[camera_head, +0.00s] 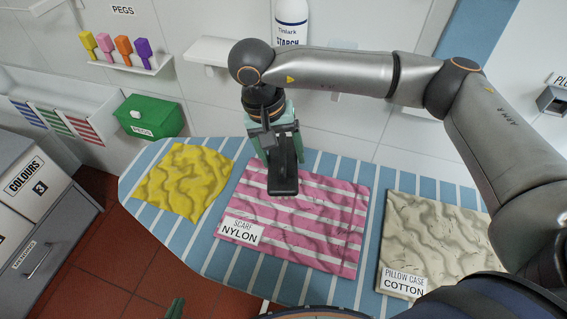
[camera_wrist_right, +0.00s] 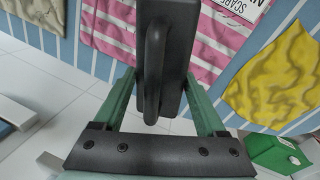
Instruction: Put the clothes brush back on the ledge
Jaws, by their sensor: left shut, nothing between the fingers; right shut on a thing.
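The black clothes brush (camera_head: 284,180) is held in my right gripper (camera_head: 277,142), low over the pink striped scarf. I cannot tell whether it touches the cloth. In the right wrist view, the brush (camera_wrist_right: 178,55), with its looped handle, lies between the green fingers of the right gripper (camera_wrist_right: 163,105). A white ledge (camera_head: 205,52) at the back wall carries a starch bottle (camera_head: 291,22); my right arm hides part of the ledge. Only the green tip of my left gripper (camera_head: 176,308) shows at the bottom edge, empty and away from the brush.
The blue striped board (camera_head: 150,165) bears a yellow cloth (camera_head: 185,180), the scarf (camera_head: 320,215) and a beige pillow case (camera_head: 430,235). A peg shelf (camera_head: 125,65) and a green peg box (camera_head: 150,117) stand at the left. The red floor at lower left is clear.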

